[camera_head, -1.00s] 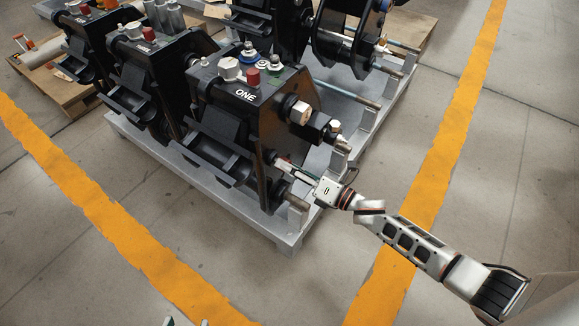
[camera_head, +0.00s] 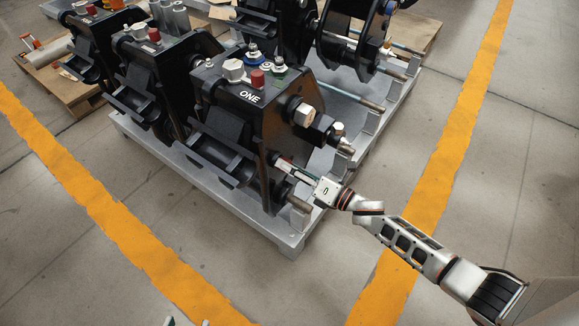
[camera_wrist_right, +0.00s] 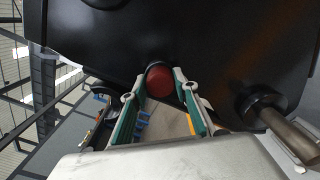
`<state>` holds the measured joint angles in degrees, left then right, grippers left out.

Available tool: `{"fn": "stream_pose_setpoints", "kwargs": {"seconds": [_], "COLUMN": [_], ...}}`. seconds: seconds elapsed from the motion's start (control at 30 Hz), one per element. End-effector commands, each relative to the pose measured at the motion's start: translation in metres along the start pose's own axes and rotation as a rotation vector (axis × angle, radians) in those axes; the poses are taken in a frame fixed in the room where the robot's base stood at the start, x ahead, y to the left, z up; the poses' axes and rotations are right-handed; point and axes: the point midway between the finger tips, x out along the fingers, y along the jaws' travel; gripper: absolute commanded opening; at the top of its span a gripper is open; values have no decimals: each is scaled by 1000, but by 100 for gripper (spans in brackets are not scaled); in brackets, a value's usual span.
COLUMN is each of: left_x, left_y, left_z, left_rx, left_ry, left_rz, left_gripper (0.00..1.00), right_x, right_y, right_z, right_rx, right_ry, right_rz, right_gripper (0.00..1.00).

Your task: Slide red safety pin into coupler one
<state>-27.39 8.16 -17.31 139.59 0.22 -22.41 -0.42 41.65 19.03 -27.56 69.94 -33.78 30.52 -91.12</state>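Coupler one (camera_head: 218,124) is the black block marked ONE, standing upright on the grey pallet frame. My right gripper (camera_head: 289,167) reaches its right side plate from the lower right. In the right wrist view the red round end of the safety pin (camera_wrist_right: 160,83) sits between the two teal-padded fingertips (camera_wrist_right: 161,78), which meet its sides. A dark collar shows around the upper edge of the red end, close against the black plate. The pin's shaft is hidden, so its depth cannot be told. My left gripper is not clearly visible; only a small tip shows at the bottom edge.
A metal rod end (camera_wrist_right: 290,135) with a black collar sticks out right of the fingers. A large bolt (camera_head: 304,114) and a fitting project above my gripper. More black couplers (camera_head: 140,77) stand at left and behind. The floor at right is clear.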

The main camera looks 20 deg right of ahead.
Motion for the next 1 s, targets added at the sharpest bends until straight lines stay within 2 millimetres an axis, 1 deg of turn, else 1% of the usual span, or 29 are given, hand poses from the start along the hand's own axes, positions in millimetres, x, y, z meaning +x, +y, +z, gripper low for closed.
{"fn": "stream_pose_setpoints", "kwargs": {"seconds": [0.03, 0.07, 0.3, 0.37, 0.47, 0.57, 0.67, 0.9, 1.0], "left_x": [0, 0, 1, 2, 3, 3, 2, 2, 2], "left_y": [0, 0, 0, -1, -2, -2, -1, -1, -1], "left_z": [0, 1, 2, -1, -3, -2, -2, -2, -2], "left_rx": [0, 0, 1, 6, 7, 5, 4, 3, 3], "left_ry": [-1, -1, -2, 5, 8, 7, 6, 6, 6], "left_rz": [0, 0, 1, 0, -1, -1, -1, -1, -1], "left_gripper": [40, 40, 40, 40, 40, 40, 40, 40, 40], "right_x": [1, 1, 0, 0, -4, -15, -33, -82, -98], "right_y": [1, 1, 1, 0, -1, -1, -1, 0, 0], "right_z": [1, 1, 0, 0, -1, -1, -1, -1, -1], "right_rx": [0, 0, 0, 0, 0, 0, -1, 0, 1], "right_ry": [-1, -1, 0, 1, 1, 1, 3, 2, 1], "right_rz": [3, 2, 1, 0, -1, -2, -2, -1, 0], "right_gripper": [44, 48, 48, 48, 48, 48, 48, 48, 48]}}
